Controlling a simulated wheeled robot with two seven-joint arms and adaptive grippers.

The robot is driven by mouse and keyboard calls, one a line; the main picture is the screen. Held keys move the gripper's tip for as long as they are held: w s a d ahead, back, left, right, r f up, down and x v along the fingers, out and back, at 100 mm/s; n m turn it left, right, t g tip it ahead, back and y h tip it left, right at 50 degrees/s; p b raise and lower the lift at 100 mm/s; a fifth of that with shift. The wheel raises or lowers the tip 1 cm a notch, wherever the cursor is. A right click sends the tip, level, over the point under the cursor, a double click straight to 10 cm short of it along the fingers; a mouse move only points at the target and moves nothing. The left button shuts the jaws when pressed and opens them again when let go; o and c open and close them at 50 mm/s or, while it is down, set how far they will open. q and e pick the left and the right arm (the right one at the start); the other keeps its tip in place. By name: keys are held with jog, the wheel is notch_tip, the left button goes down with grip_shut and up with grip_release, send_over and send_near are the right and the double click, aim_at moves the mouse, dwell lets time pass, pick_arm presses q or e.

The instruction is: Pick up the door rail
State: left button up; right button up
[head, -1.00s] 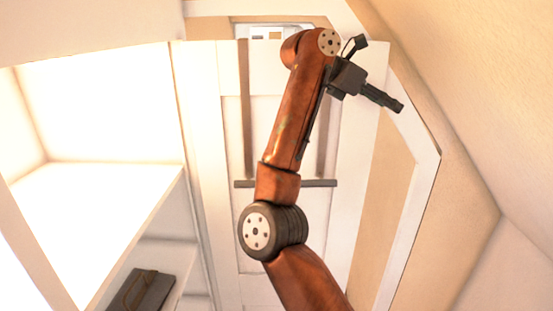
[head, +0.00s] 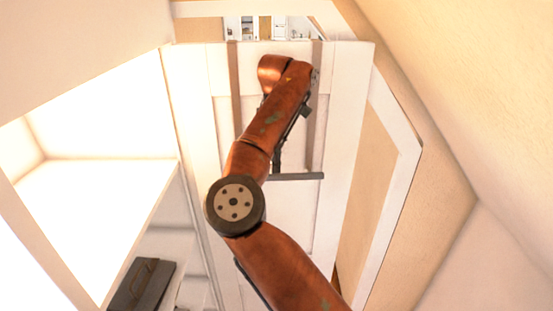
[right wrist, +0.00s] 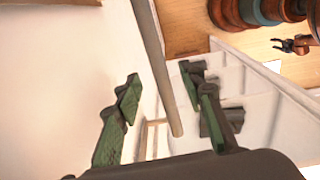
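The door rail (head: 300,176) is a thin dark grey bar lying across the pale panelled door in the head view. Its left part is hidden behind my right arm. In the right wrist view a long grey bar, which looks like the rail (right wrist: 154,62), runs between the two green-padded fingers. My right gripper (head: 277,160) is small and dark in the head view, just above the rail and partly hidden by the arm. In the right wrist view the right gripper (right wrist: 160,85) is open, its fingers apart on either side of the bar. I cannot tell whether they touch it. My left gripper is not in view.
A bright white shelf unit (head: 95,190) stands at the left, with a dark flat case (head: 142,284) low down. The sloped ceiling (head: 450,90) closes in at the right. A wooden floor (right wrist: 265,48) shows in the right wrist view.

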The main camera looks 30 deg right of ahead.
aim_at(276, 175)
jog(key=shift+f, duration=0.5)
jog(key=f, duration=0.1)
jog(key=f+p, duration=0.1)
jog(key=f, duration=0.1)
jog(key=shift+w+d+f+p, duration=0.2)
jog(key=shift+w+f+p, duration=0.05)
jog(key=shift+p, duration=0.1)
jog(key=shift+s+f, duration=0.1)
jog(key=shift+f, duration=0.2)
grip_shut()
